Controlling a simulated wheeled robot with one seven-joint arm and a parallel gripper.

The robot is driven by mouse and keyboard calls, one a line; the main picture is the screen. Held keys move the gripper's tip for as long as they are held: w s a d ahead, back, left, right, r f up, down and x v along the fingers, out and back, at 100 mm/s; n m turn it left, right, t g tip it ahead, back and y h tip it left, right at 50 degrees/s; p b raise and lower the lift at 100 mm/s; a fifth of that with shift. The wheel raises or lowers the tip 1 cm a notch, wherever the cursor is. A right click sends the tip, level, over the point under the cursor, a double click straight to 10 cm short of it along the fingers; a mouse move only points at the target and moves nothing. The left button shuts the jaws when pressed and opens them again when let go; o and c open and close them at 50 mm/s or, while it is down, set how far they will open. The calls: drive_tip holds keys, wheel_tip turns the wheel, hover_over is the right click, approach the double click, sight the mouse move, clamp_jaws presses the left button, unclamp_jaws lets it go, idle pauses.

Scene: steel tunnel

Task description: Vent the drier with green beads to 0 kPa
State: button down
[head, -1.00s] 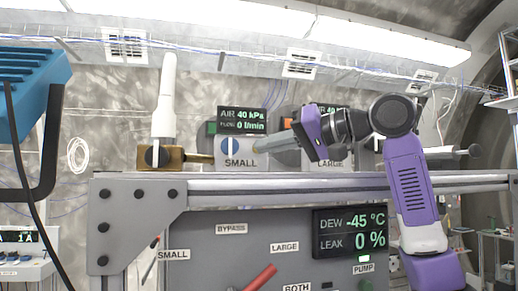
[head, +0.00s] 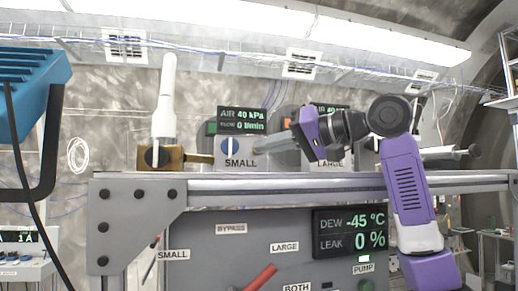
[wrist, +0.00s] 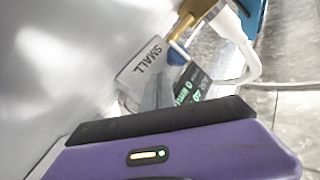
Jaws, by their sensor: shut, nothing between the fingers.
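The SMALL unit's plate (head: 241,152) carries a round blue dial with a white bar standing upright. A green patch (head: 211,128) shows behind it, at the left of the SMALL unit's display (head: 242,121), which reads AIR 40 kPa and 0 l/min. An orange patch (head: 289,124) shows at the LARGE unit, partly hidden by my arm. My gripper (head: 264,145) is shut and empty, pointing left, with its tips close to the right end of the SMALL plate; I cannot tell whether they touch. The wrist view shows the SMALL plate (wrist: 143,62) near the fingers.
A brass valve body (head: 175,158) with a tall white part stands on the rail (head: 300,184) at left. Below, a panel (head: 215,255) has a red lever (head: 262,277) and a DEW/LEAK display (head: 350,233). A blue object (head: 33,90) hangs at far left.

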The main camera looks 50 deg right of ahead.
drive_tip(key=shift+w+d, duration=0.1)
drive_tip(key=shift+w, duration=0.15)
idle(0.5)
drive_tip(key=shift+w+r, duration=0.1)
drive_tip(key=shift+r, duration=0.05)
idle(1.5)
drive_tip(key=shift+f, duration=0.25)
idle(1.4)
drive_tip(key=shift+s+a+f, duration=0.1)
drive_tip(key=shift+s+a, duration=0.1)
drive_tip(key=shift+s+a+f+b, duration=0.15)
drive_tip(key=shift+a+f+b, duration=0.05)
drive_tip(key=shift+b, duration=0.2)
drive_tip(key=shift+s+r, duration=0.1)
drive_tip(key=shift+s, duration=0.1)
drive_tip(key=shift+s+a+b, duration=0.25)
drive_tip(key=shift+s+a, duration=0.2)
drive_tip(key=shift+s, duration=0.25)
drive_tip(key=shift+s+a+b, duration=0.2)
drive_tip(key=shift+s+a, duration=0.25)
drive_tip(key=shift+s, duration=0.3)
drive_tip(key=shift+s+a+b, duration=0.25)
drive_tip(key=shift+s+a, duration=0.2)
drive_tip(key=shift+s, duration=0.25)
